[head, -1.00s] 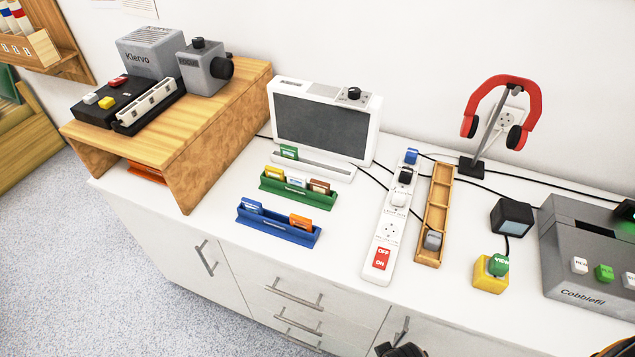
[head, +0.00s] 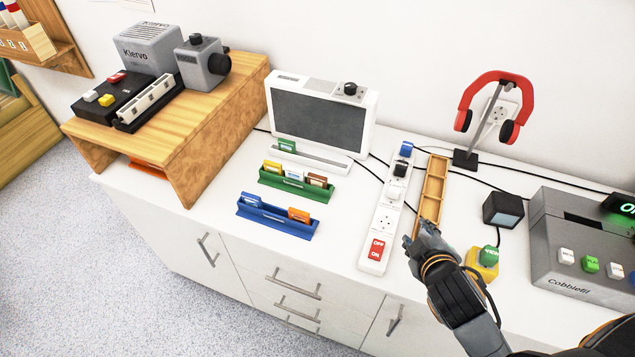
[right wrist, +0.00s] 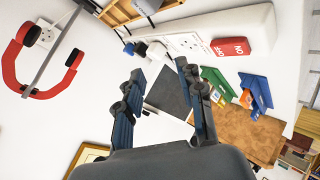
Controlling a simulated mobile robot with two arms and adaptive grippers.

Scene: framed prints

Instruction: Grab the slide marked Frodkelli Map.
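Small slides stand in two racks on the white cabinet; their labels are too small to read, so I cannot tell which is Frodkelli Map. The green rack (head: 270,184) holds a yellow slide (head: 272,167), a pale one (head: 293,174) and a brown one (head: 317,181). The blue rack (head: 272,222) holds a blue slide (head: 251,201) and an orange slide (head: 299,215). A green slide (head: 287,146) stands on the white screen unit's ledge. My right gripper (head: 418,238) is over the wooden tray's near end, right of the racks; the right wrist view shows its fingers (right wrist: 160,70) apart and empty.
The white screen unit (head: 318,122) stands behind the racks. A wooden stand (head: 205,130) is left; a grey machine (head: 570,240) is right. Cables cross the cabinet top.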

